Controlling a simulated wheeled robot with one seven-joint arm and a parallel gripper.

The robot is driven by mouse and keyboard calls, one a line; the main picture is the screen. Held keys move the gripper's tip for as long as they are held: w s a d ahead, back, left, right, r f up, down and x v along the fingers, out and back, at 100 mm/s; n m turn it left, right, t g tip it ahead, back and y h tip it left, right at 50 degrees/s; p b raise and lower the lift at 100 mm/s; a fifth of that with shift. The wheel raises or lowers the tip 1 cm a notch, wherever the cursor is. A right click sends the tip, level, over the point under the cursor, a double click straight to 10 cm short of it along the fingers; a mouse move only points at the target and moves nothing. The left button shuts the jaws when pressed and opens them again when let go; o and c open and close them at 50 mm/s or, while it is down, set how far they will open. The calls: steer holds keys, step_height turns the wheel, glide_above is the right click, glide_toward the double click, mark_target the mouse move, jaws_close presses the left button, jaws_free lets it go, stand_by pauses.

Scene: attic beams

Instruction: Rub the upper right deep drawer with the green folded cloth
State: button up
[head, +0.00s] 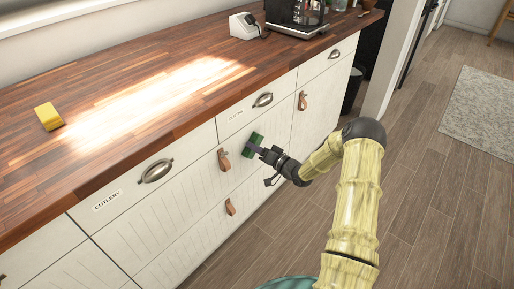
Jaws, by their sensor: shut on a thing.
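The upper right deep drawer (175,202) is a wide white grooved front with a brown leather pull, below two shallow drawers. My gripper (262,149) is shut on the green folded cloth (256,139), at the right part of that drawer's front, right of its pull. The cloth appears to lie close against the front; whether it touches cannot be told for certain. My gripper hides part of the cloth and the front behind it.
A lower deep drawer with a leather pull (230,207) is below. Metal cup handles (156,171) stick out of the shallow drawers. A yellow sponge (48,116) and a coffee machine (297,14) stand on the wooden counter (120,110). The floor in front is clear.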

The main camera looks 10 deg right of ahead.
mark_target(243, 149)
steer(key=shift+a, duration=0.15)
steer(key=shift+s+a+p, duration=0.55)
steer(key=shift+s+a, duration=0.6)
steer(key=shift+a, duration=0.25)
steer(key=shift+d, duration=0.15)
steer(key=shift+s+d, duration=0.35)
steer(key=shift+s, duration=0.15)
steer(key=shift+p+v, duration=0.6)
steer(key=shift+v, duration=1.75)
steer(key=shift+s, duration=0.1)
steer(key=v, duration=0.3)
steer(key=shift+p, duration=0.3)
